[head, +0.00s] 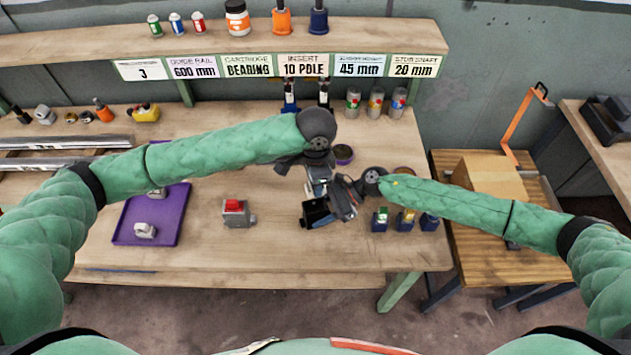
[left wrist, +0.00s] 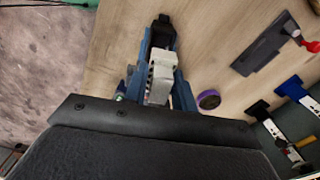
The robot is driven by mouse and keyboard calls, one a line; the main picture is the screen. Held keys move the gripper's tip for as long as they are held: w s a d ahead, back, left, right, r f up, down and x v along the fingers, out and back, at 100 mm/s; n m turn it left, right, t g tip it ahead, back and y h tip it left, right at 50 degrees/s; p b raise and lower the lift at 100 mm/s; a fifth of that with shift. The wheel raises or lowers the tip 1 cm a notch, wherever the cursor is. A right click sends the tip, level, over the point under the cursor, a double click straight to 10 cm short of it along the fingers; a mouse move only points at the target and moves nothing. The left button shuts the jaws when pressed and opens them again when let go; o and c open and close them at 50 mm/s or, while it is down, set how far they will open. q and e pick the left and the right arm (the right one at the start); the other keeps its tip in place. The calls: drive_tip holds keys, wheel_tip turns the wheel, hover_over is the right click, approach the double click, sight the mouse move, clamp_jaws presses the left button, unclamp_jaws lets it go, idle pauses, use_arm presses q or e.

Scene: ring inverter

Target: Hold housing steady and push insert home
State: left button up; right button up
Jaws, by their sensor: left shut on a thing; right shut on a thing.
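A light grey block, which looks like the housing (left wrist: 160,78), sits between the blue fingers of my left gripper (left wrist: 160,92) in the left wrist view. In the head view my left gripper (head: 319,186) is over the middle of the bench, shut on it. My right gripper (head: 345,203) is shut close beside it, to the right, and the two nearly touch. What it holds is mostly hidden by the gripper, so I cannot make out the insert or how far it sits in the housing. A dark block (head: 315,212) shows just below the grippers.
A purple tray (head: 170,234) with light grey parts lies at left. A grey box with a red top (head: 237,214) stands between tray and grippers. Small blue bins (head: 404,222) are close at right. A purple-rimmed round item (head: 343,154) lies behind.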

use_arm(q)
drive_tip(key=shift+f, duration=0.1)
drive_tip(key=shift+f, duration=2.8)
drive_tip(key=shift+f, duration=1.1)
drive_tip(key=o, duration=1.1)
drive_tip(key=shift+c, duration=0.2)
wheel_tip(320, 180, up, 12)
